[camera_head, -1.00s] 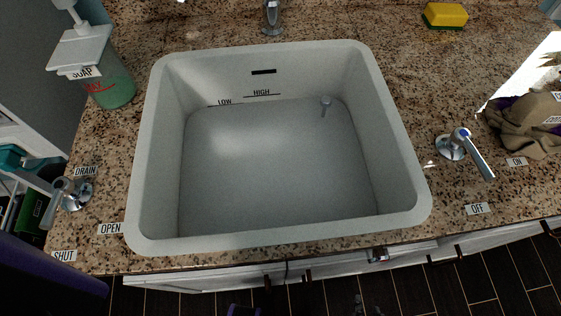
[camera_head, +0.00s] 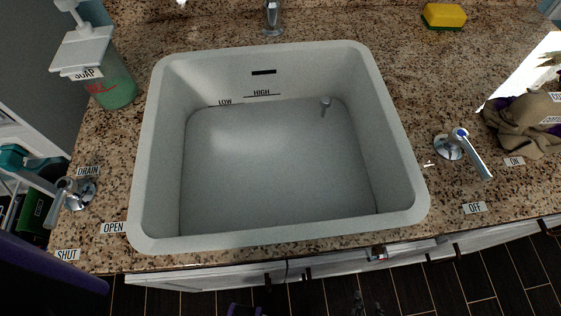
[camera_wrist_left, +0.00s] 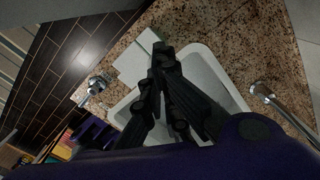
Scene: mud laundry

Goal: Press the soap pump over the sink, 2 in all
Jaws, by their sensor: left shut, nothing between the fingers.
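The soap pump bottle (camera_head: 112,88), with a white top and green soap low in it, stands on the counter left of the sink's back corner. Its pump head (camera_head: 66,4) is cut by the top edge. The pale grey sink (camera_head: 275,160) is empty. In the left wrist view my left gripper (camera_wrist_left: 163,52) is shut and empty, with the sink behind its fingers; a pale flat block beside the tips may be the soap top. The head view shows no left fingers. My right gripper (camera_head: 367,304) shows only two dark tips, apart, low over the floor.
A faucet (camera_head: 272,18) stands behind the sink. The drain lever (camera_head: 74,192) is at the left and the tap lever (camera_head: 465,150) at the right. A yellow sponge (camera_head: 444,15) and a brown cloth (camera_head: 522,125) lie on the counter.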

